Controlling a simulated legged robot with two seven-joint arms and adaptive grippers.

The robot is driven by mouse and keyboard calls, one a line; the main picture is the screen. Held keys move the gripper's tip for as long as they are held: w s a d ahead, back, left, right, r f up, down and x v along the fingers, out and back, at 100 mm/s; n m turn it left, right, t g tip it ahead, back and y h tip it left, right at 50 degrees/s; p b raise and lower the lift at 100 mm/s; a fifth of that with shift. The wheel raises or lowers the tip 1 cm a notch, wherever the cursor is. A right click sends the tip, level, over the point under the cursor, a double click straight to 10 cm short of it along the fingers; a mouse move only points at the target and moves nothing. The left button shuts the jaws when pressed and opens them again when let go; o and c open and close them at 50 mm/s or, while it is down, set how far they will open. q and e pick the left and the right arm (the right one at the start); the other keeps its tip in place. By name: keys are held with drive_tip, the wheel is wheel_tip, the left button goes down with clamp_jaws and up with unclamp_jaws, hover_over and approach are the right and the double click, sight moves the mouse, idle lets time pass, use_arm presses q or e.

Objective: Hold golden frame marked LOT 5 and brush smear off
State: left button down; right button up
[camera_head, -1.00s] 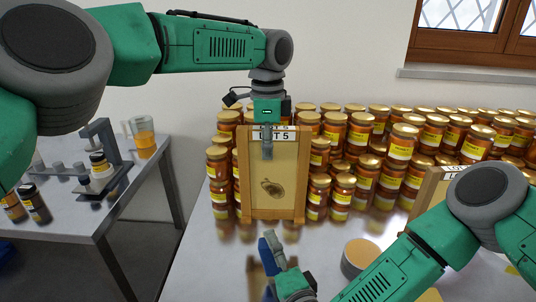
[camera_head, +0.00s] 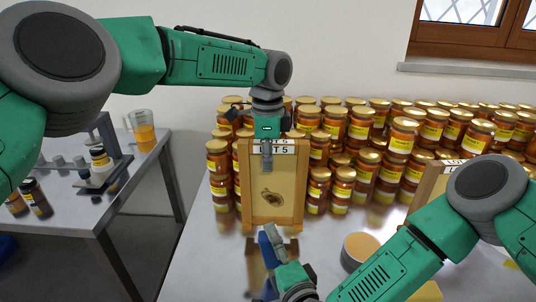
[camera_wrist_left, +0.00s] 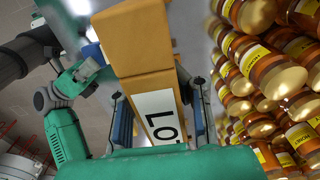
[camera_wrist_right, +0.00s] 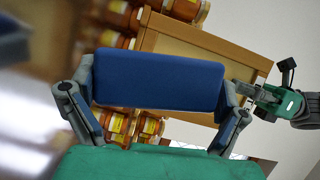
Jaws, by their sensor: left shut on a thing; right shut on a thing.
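The golden frame (camera_head: 296,205) marked LOT 5 stands upright in front of the jars, its label at the top edge. A dark brown smear (camera_head: 272,196) is on its pale panel. My left gripper (camera_head: 266,150) is shut on the frame's top bar from above. In the left wrist view the bar (camera_wrist_left: 135,45) and label (camera_wrist_left: 160,118) lie between the fingers. My right gripper (camera_head: 274,250) is shut on a blue block-shaped brush (camera_wrist_right: 160,80), low in front of the frame. The brush appears apart from the smear. Its bristles are hidden.
Rows of honey jars (camera_head: 400,140) stand behind and right of the frame. Another wooden frame (camera_head: 428,185) is at right, partly behind my right arm. A round tan-topped container (camera_head: 361,247) is near the right forearm. A side table (camera_head: 70,215) holds bottles and a jug (camera_head: 143,128).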

sight(273, 186)
use_arm(q)
drive_tip(key=shift+f, duration=2.5)
drive_tip(key=c, duration=1.7)
unclamp_jaws()
drive_tip(key=shift+c, duration=0.2)
clamp_jaws()
